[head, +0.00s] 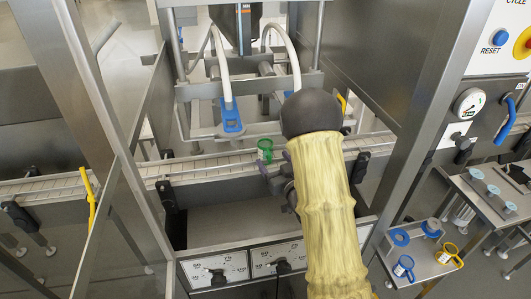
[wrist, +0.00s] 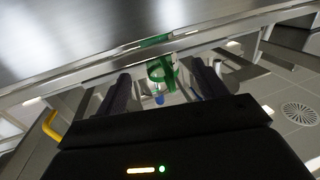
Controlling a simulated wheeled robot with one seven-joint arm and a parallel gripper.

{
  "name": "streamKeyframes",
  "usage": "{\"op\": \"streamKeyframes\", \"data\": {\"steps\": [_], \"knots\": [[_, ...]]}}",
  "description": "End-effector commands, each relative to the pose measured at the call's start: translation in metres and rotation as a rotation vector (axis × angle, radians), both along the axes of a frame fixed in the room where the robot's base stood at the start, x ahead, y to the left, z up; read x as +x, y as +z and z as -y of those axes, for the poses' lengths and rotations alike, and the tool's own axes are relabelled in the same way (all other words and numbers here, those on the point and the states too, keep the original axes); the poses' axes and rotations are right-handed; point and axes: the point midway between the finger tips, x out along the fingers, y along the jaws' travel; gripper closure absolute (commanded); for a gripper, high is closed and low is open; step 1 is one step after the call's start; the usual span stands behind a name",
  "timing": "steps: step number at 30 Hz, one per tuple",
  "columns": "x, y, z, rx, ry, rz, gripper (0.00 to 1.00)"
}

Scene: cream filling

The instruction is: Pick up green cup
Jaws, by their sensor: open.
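The green cup (head: 265,149) stands on the conveyor rail in the middle of the head view, just left of my gripper (head: 272,170). In the wrist view the green cup (wrist: 161,69) shows between the two dark fingers of my gripper (wrist: 160,85), beyond or near their tips. The fingers are apart and open. Whether they touch the cup cannot be told. My arm in its yellowish sleeve hides part of the conveyor to the right.
Metal frame posts stand on both sides of the opening. A blue nozzle part (head: 231,117) hangs above the conveyor (head: 205,164), left of the cup. A small side table (head: 426,268) at lower right holds blue and yellow parts. Control boxes (head: 216,270) with dials sit below.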

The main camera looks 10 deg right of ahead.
Motion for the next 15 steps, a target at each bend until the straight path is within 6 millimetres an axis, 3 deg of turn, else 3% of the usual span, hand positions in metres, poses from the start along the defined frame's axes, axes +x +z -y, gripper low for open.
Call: {"op": "streamKeyframes", "data": {"steps": [8, 15], "knots": [[0.001, 0.000, 0.000, 0.000, 0.001, 0.000, 0.29], [0.030, 0.006, -0.008, -0.001, 0.003, 0.002, 0.29]]}}
